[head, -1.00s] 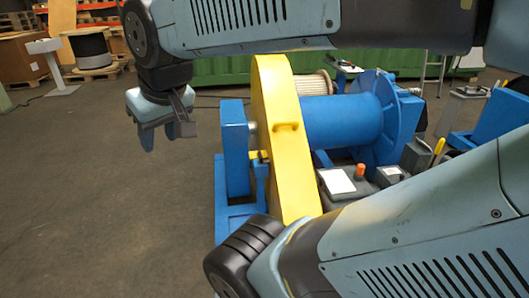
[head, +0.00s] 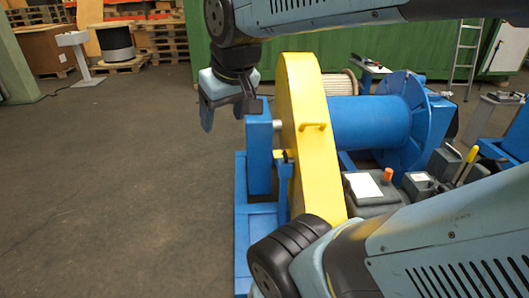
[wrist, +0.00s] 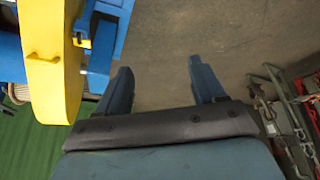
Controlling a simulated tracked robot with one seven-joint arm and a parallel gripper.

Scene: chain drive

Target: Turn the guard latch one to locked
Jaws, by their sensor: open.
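The yellow guard (head: 312,150) stands upright between a blue post and the blue drum, with a handle on its face. A small yellow and black part, perhaps the guard latch (head: 286,156), sits low on its left side; it also shows at the guard's edge in the wrist view (wrist: 82,41). It is too small for me to tell its setting. My gripper (head: 224,112) hangs fingers down, left of the blue post and above the latch's height in the picture. In the wrist view my gripper (wrist: 162,82) is open and empty, with bare floor between its fingers.
The blue post (head: 259,150) stands between my gripper and the guard. The blue drum (head: 370,122) is beyond the guard. A control box with a white panel (head: 365,187) and orange knob is at right. The floor (head: 130,190) at left is clear.

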